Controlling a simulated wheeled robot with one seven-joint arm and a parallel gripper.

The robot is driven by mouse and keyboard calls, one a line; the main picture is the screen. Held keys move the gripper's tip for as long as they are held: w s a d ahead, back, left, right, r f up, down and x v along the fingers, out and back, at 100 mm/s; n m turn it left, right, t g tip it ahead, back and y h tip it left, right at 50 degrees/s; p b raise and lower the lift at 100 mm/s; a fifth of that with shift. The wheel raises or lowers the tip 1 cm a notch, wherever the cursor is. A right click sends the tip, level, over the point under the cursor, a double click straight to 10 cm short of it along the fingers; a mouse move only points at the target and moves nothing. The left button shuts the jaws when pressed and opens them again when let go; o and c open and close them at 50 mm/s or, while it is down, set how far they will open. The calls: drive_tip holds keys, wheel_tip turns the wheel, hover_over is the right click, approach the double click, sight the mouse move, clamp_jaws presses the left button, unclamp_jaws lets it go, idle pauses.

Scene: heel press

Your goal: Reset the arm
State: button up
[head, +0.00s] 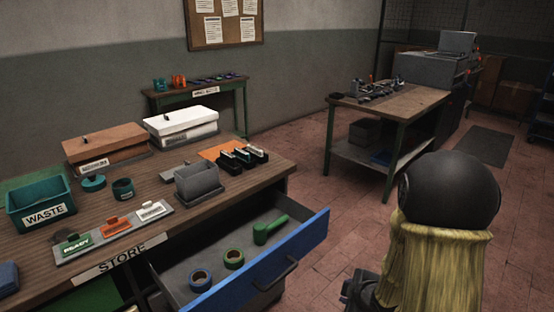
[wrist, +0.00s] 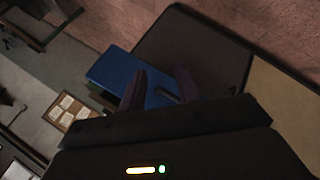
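My arm (head: 446,230) stands at the right front of the head view, with a black rounded joint above a yellow sleeve. A dark part low beside the sleeve may be my gripper, but its fingers cannot be made out there. In the wrist view my gripper (wrist: 159,76) shows two dark fingers standing apart, with nothing seen held between them. Behind the fingers is a blue panel (wrist: 112,70); I cannot tell for sure what it belongs to.
The store bench (head: 240,192) has an open blue-fronted drawer (head: 285,262) jutting toward my arm, holding tape rolls and a green tool. A waste bin (head: 40,203), boxes and a grey container (head: 200,182) stand on the bench. A second table (head: 405,105) stands behind. Floor between is clear.

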drive_tip(key=s+a+r+m+g+h, duration=0.25)
drive_tip(key=s+r+m+g, duration=0.35)
drive_tip(key=s+m, duration=0.75)
wheel_tip(320, 180, up, 18)
drive_tip(key=w+m+p, duration=0.1)
drive_tip(key=p, duration=1.5)
drive_tip(key=shift+a+f+y, duration=0.25)
drive_tip(key=shift+a+y, duration=0.1)
drive_tip(key=shift+a, duration=0.05)
